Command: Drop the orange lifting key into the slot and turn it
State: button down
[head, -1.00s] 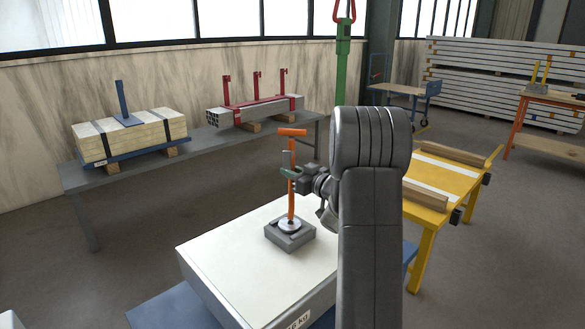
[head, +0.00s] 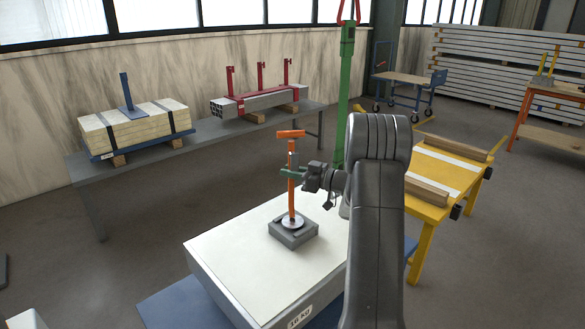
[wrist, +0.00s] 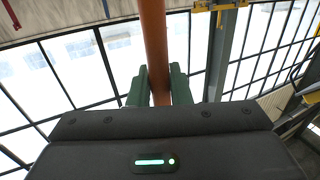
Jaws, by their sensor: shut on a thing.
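The orange lifting key (head: 291,205) stands upright, with its T-shaped crossbar handle at the top. Its lower end meets a pale round collar on the grey block (head: 294,238); how deep it sits in the slot is hidden. The block rests on the white-topped slab (head: 235,245). My gripper (head: 291,172) comes from the right and is shut on the shaft below the handle. In the wrist view, the green fingers of my gripper (wrist: 157,88) close around the orange shaft (wrist: 153,40); the handle and slot are out of that view.
A green post (head: 344,100) with a red top stands behind my arm. A yellow bench (head: 425,215) with timber pieces is at the right. A long grey table (head: 205,140) carries a strapped bundle and metal tubes at the back. Space above the slab's left part is clear.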

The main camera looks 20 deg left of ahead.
jog(key=shift+s+a+n+g+h+p, duration=0.25)
jog(key=shift+n+g+h+p, duration=0.35)
jog(key=shift+n+g, duration=0.8)
jog(key=shift+s+a+n+g+h+p, duration=0.15)
jog(key=shift+s+n+g+h+p, duration=0.45)
jog(key=shift+g, duration=1.25)
jog(key=shift+w+a+n+g+h+p, duration=0.1)
jog(key=shift+a+n+g+h+p, duration=0.15)
jog(key=shift+n+g+p, duration=0.95)
jog(key=shift+g+b, duration=0.4)
jog(key=shift+g, duration=0.15)
jog(key=c, duration=1.3)
grip_release()
jog(key=shift+d+r, duration=0.1)
jog(key=shift+o, duration=0.2)
jog(key=v, duration=1.3)
jog(key=shift+w+d+b, duration=0.2)
jog(key=shift+d+b, duration=0.1)
